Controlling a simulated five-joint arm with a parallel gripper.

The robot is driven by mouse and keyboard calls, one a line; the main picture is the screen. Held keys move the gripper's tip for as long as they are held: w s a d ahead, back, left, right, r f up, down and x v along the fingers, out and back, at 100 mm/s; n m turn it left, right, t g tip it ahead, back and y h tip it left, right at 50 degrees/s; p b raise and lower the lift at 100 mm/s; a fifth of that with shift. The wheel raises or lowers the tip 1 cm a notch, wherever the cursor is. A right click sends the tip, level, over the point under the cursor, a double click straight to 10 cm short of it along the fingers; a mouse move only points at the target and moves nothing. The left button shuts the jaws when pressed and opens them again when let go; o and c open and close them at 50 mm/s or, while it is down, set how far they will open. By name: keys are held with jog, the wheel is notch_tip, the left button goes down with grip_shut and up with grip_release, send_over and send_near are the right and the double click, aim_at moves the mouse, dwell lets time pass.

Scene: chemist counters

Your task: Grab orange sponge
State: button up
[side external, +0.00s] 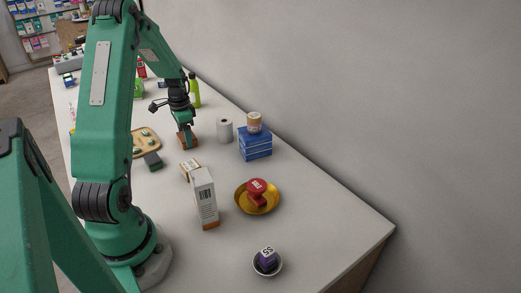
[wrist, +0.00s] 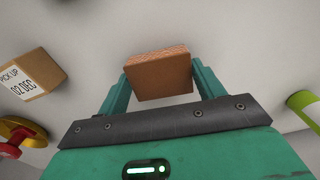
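The orange sponge is a brown-orange block (wrist: 160,78) with a rough, lighter far edge, between my gripper's two green fingers (wrist: 160,85) in the wrist view. No clear gap shows between the block and either finger, but whether they press on it cannot be told. In the side view the block (side external: 184,142) is at counter level, with my gripper (side external: 186,131) pointing down at it. The fingers partly cover it there.
Nearer the camera are a small carton (side external: 188,170), a tall white box (side external: 203,199) and a yellow bowl (side external: 243,204) holding a red item.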

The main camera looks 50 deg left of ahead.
jog(key=shift+c, duration=0.4)
jog(key=shift+r, duration=0.15)
jog(key=shift+r, duration=0.55)
jog(key=r, duration=0.3)
jog(key=shift+w+d+r, duration=0.1)
jog(key=shift+w+d, duration=0.05)
jog(key=shift+d, duration=0.15)
jog(key=w+d+r, duration=0.3)
jog(key=d+r, duration=0.3)
jog(key=d, duration=0.4)
jog(key=shift+w+d+r, duration=0.2)
jog(key=shift+w+d, duration=0.05)
jog(key=shift+a, duration=0.1)
